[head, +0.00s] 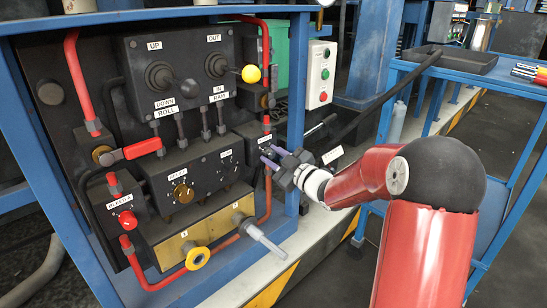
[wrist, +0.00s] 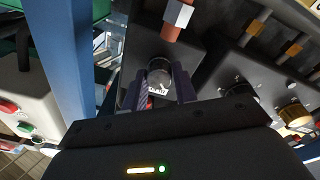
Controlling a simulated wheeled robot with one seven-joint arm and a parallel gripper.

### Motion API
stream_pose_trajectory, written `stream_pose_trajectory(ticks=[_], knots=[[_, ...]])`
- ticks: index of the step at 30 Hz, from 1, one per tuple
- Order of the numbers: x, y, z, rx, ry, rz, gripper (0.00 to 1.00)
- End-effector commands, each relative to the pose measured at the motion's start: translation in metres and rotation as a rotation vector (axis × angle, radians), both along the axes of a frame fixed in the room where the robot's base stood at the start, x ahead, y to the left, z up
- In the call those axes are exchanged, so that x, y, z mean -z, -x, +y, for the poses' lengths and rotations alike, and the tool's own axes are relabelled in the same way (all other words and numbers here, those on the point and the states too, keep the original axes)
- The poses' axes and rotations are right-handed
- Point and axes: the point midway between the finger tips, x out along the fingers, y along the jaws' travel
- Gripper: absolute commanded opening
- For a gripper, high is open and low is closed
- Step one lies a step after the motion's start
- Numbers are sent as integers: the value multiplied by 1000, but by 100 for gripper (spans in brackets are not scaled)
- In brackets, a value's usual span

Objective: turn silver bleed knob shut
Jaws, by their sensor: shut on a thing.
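The bleed knob (wrist: 159,72) is a round, dark grey-silver knob on a small black box, seen between my fingers in the wrist view. A small white label (wrist: 157,91) shows just below it, too small to read. My gripper (head: 268,157) reaches the right end of the black valve panel in the head view, with its fingers pointing left into the panel. The fingers are shut on the knob, one on each side. In the head view the knob is mostly hidden by my gripper, and its turned angle cannot be told.
A red pipe (head: 268,195) runs down close to my gripper. A black box with a brass knob (head: 181,193) is to the left. Blue frame posts (head: 297,100) stand close on the right.

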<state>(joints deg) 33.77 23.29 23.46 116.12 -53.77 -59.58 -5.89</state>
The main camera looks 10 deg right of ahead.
Motion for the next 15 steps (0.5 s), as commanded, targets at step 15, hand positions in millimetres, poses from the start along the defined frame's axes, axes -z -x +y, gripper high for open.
stream_pose_trajectory(ticks=[15], knots=[[2, 0, -1, 1, 39, -19, 5]])
